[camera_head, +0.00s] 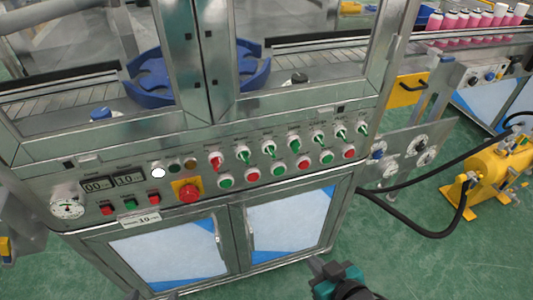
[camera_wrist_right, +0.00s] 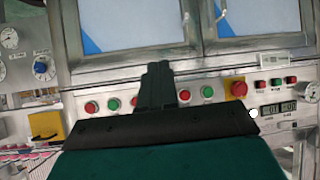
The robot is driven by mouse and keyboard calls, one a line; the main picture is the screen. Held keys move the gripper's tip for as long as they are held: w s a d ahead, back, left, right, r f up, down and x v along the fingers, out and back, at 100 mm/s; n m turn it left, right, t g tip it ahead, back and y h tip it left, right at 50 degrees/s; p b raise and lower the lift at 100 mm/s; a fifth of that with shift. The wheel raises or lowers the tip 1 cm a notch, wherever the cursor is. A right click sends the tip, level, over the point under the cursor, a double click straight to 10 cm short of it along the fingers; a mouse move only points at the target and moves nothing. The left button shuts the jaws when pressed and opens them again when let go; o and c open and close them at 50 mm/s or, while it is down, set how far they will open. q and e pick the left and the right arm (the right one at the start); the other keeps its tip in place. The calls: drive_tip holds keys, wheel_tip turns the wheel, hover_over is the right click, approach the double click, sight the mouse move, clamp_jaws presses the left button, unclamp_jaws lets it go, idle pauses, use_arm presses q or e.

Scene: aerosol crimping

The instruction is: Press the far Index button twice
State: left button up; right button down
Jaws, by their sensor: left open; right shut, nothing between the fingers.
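The steel control panel (camera_head: 130,180) carries a row of alternating green and red push buttons (camera_head: 279,169); their labels are too small to read, so I cannot tell which is Index. The row also shows in the right wrist view (camera_wrist_right: 113,104), seen upside down. My right gripper (camera_head: 322,266) is shut and empty, low in front of the cabinet doors. In its wrist view the closed fingers (camera_wrist_right: 157,72) overlap the row and hide a button; no contact is visible. Only a small dark tip of my left gripper (camera_head: 135,295) shows at the bottom edge; its fingers are mostly cut off.
A red emergency stop (camera_head: 189,192) on a yellow plate sits left of the row. Selector switches (camera_head: 293,142) stand above the buttons. Glass doors enclose a blue star wheel (camera_head: 155,78). A yellow pump (camera_head: 490,175) with black hoses stands at the right on open green floor.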

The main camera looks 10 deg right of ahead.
drive_tip(key=shift+f, duration=0.15)
drive_tip(key=w+d+r+n+h+p, duration=0.1)
drive_tip(key=w+d+r+n+h, duration=0.2)
drive_tip(key=n, duration=1.2)
drive_tip(key=w+d+r+n+h, duration=0.3)
drive_tip(key=w+d+n+h, duration=0.5)
drive_tip(key=n, duration=0.8)
drive_tip(key=shift+w+d+t+p, duration=0.3)
drive_tip(key=shift+d+p, duration=0.05)
drive_tip(key=shift+d, duration=0.1)
drive_tip(key=shift+w+f, duration=0.1)
